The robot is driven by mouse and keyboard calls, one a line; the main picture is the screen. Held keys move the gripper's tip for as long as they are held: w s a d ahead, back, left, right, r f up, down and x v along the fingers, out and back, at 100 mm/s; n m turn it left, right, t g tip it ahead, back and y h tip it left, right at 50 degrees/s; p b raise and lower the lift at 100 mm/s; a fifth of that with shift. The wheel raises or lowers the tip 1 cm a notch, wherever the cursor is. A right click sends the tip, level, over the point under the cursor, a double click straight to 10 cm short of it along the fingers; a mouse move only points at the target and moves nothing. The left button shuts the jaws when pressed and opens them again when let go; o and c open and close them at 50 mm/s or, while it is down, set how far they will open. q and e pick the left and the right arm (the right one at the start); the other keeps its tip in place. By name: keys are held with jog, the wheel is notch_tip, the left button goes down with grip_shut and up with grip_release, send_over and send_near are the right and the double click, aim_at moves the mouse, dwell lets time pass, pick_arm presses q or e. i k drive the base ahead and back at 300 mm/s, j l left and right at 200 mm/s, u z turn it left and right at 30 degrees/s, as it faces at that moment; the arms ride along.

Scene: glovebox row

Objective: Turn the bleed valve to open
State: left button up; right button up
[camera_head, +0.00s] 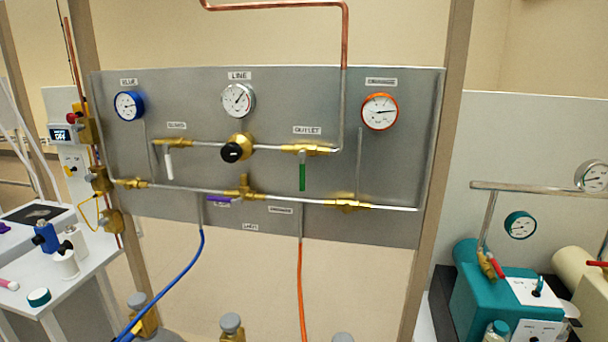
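A grey panel (275,100) carries brass valves and pipes. At its upper left, a valve with a white lever (169,164) sits under a small label (176,125) that may read "bleed" but is too blurred to be sure. The white lever hangs straight down, across its horizontal pipe. Right of it are a regulator with a black knob (231,152) and the outlet valve with a green lever (302,177), also hanging down. A purple lever (219,199) points left below. Neither of my grippers is in view.
Blue (129,105), line (239,100) and orange (380,111) gauges sit on the panel. A blue hose (186,269) and an orange hose (301,285) run below. A white table (75,280) stands left; a teal machine (495,290) stands right. The panel front is unobstructed.

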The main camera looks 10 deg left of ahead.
aim_at(166, 146)
jog(key=j+u, duration=0.2)
jog(key=u, duration=0.15)
jog(key=i+j+u, duration=0.15)
jog(key=u, duration=0.15)
jog(key=i+j+u, duration=0.1)
jog(key=u, duration=0.25)
jog(key=j, duration=0.1)
